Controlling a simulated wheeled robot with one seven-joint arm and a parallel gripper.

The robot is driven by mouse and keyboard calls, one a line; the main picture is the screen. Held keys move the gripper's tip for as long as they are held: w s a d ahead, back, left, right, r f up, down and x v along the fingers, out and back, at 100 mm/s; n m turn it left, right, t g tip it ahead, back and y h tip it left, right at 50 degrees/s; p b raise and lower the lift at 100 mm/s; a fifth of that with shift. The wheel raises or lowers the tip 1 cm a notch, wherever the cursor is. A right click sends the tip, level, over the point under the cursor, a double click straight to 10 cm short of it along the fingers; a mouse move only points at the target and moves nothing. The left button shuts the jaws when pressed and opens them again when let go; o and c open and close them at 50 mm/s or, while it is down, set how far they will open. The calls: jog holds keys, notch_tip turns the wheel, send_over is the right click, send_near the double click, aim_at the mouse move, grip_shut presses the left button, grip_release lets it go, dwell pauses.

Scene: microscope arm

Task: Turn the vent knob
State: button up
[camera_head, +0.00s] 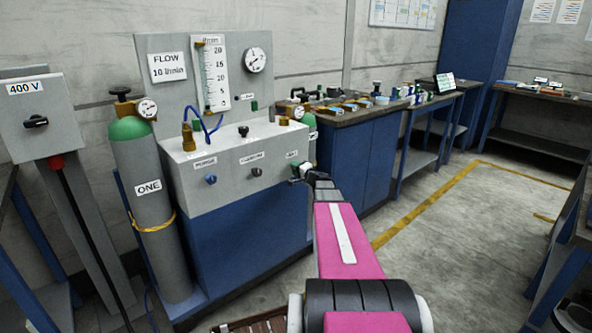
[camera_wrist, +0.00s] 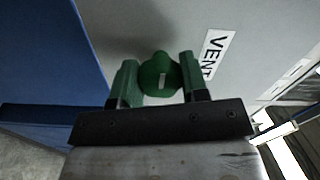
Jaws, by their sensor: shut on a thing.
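The vent knob (camera_wrist: 158,75) is green with a short white mark on its face. It sits on the grey panel (camera_wrist: 240,25) next to a white VENT label (camera_wrist: 215,52) in the wrist view. My gripper (camera_wrist: 157,80) has its two green fingers on either side of the knob, shut on it. In the head view my pink arm reaches to the right end of the grey gas panel (camera_head: 240,165), and my gripper (camera_head: 302,172) is small there. The knob itself cannot be made out in the head view.
A blue knob (camera_head: 211,179) under a PURGE label and a black knob (camera_head: 256,172) sit left of my gripper on the same panel. A gas cylinder (camera_head: 150,190) marked ONE stands at the left. The floor (camera_head: 450,240) at the right is clear.

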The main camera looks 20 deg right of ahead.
dwell(0.4)
jog(key=o, duration=0.9)
jog(key=shift+o, duration=0.2)
jog(key=shift+s, duration=0.1)
jog(key=v, duration=1)
jog(key=shift+s, duration=0.35)
jog(key=shift+d+n, duration=0.15)
jog(key=shift+n, duration=0.15)
